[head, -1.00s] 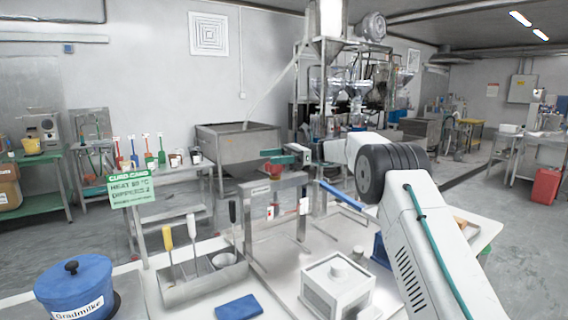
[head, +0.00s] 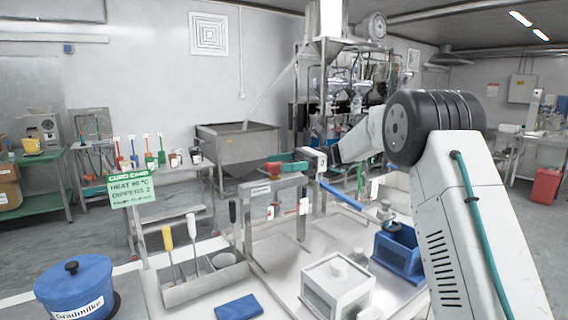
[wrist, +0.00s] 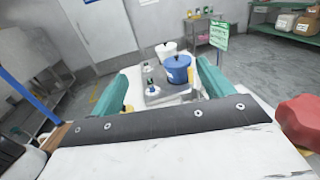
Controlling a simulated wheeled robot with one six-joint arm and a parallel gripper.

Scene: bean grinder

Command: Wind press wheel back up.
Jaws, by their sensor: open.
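The press frame (head: 275,188) is a grey metal gantry standing on the white worktop. A red part (head: 273,169) shows at its top, beside the teal fingers of my gripper (head: 292,168). I cannot tell for sure whether this red part is the press wheel. In the wrist view, my gripper (wrist: 163,70) has its two teal fingers spread, with nothing held between them. A large red rounded piece (wrist: 301,120) is close outside the right finger, cut off by the picture edge. The rest of the wheel is hidden or too small to tell.
A blue bar (head: 341,195) sticks out right of the frame. A white lidded box (head: 338,285), a blue crate (head: 399,256), a grey utensil tray (head: 203,284) and a blue pot (head: 75,290) stand on the worktop. A blue cloth (head: 238,307) lies at the front.

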